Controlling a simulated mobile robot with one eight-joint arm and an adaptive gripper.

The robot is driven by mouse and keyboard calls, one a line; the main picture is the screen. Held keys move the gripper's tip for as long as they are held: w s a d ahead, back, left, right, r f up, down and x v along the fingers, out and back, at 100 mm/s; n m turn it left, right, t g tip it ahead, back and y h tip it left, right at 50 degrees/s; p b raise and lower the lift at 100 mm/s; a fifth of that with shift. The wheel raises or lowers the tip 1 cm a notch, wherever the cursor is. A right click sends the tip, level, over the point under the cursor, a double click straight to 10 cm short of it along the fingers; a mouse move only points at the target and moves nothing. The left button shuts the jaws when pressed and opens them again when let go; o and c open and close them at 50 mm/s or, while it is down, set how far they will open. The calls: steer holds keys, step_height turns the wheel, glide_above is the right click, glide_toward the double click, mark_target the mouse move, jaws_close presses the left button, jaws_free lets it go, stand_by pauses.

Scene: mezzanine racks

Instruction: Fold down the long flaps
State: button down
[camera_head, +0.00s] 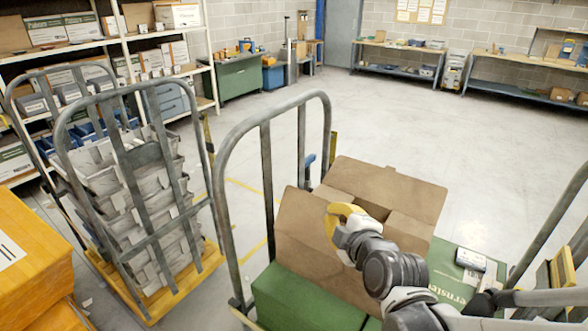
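A brown cardboard box (318,260) sits on top of green boxes on a cart, right of centre. A broad flap (310,222) stands up along its near left side. Another broad flap (390,188) slants outward at the far side. Smaller brown panels show between them; I cannot tell whether they are short flaps folded in. My gripper (341,218), with a yellow curved part, is over the near side of the box, in front of the near flap. Whether it touches the flap is unclear. Its fingertips are not clear. My arm hides the box's right front part.
The cart's grey tube frame (265,170) rises left of the box. Green boxes (300,300) lie under it, and a small device (470,259) lies on green at right. A cart of stacked trays (150,215) and orange boxes (30,265) stand left. Open floor (400,120) lies beyond.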

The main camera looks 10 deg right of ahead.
mark_target(330, 202)
steer(key=x, duration=0.3)
steer(key=d+b+x, duration=0.1)
steer(key=x, duration=0.2)
steer(key=b+x, duration=0.1)
steer(key=x, duration=0.2)
steer(key=shift+w+d+f, duration=0.15)
steer(key=shift+d+f, duration=0.25)
steer(key=shift+f, duration=0.05)
steer(key=shift+w+d+f+b, duration=0.3)
steer(key=shift+w+d+b, duration=0.05)
steer(key=shift+w+d, duration=0.05)
steer(key=shift+w+d+f+g, duration=0.1)
steer(key=shift+w+d+g, duration=0.2)
steer(key=shift+w+d, duration=0.05)
